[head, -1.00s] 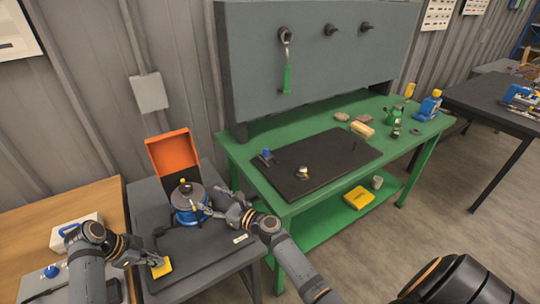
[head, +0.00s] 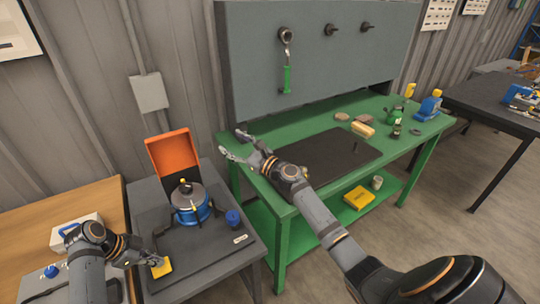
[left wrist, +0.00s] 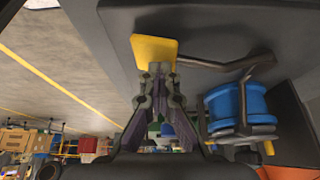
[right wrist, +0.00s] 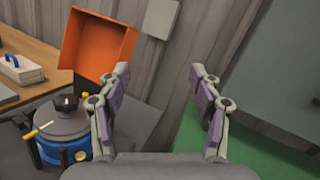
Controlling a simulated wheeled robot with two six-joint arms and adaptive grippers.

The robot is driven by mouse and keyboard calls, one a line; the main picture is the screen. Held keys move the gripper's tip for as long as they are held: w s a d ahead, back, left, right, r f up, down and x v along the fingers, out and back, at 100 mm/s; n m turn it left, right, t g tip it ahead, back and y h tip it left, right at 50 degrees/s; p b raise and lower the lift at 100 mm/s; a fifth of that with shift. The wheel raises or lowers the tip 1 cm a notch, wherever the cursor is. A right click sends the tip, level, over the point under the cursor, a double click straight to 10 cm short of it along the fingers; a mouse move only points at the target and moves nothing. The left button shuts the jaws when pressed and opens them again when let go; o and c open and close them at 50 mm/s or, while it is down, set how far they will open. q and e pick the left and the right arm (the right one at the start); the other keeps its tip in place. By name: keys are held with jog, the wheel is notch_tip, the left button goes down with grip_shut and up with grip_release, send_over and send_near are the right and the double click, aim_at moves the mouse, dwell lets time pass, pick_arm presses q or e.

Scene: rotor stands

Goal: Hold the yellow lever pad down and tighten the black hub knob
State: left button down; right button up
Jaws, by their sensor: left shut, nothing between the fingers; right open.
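The rotor stand has a blue drum (head: 190,213) under a grey disc and stands on the dark mat of the grey table. The black hub knob (head: 184,187) is on top at its centre; it also shows in the right wrist view (right wrist: 66,102). The yellow lever pad (head: 162,268) is at the mat's front, on a bent rod seen in the left wrist view (left wrist: 225,63). My left gripper (head: 151,261) is shut and empty, its tips at the pad (left wrist: 152,48), seemingly touching it. My right gripper (head: 231,142) is open and empty, in the air right of the stand.
An open orange box (head: 172,155) stands behind the stand. A blue knob-like part (head: 233,218) lies right of it. The green bench (head: 310,130) is on the right, partly behind my right arm. A grey-white case (head: 75,232) is at left.

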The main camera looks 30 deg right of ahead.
jog(key=s+d+f+g, duration=0.1)
jog(key=d+f+g, duration=0.1)
jog(key=d+f, duration=0.3)
jog(key=s+d+f+g+h, duration=0.1)
jog(key=d+f+g, duration=0.2)
jog(key=d, duration=0.9)
notch_tip(320, 180, down, 2)
jog(key=shift+s+d+f+n+g, duration=0.1)
jog(key=shift+s+d+n+g, duration=0.1)
jog(key=shift+n+g, duration=0.15)
jog(key=shift+a, duration=0.1)
jog(key=t+y, duration=0.1)
jog(key=y, duration=0.4)
send_near(191, 189)
jog(key=x, duration=1)
jog(key=shift+w+a+f, duration=0.1)
jog(key=shift+w+f, duration=0.05)
jog(key=shift+w, duration=0.05)
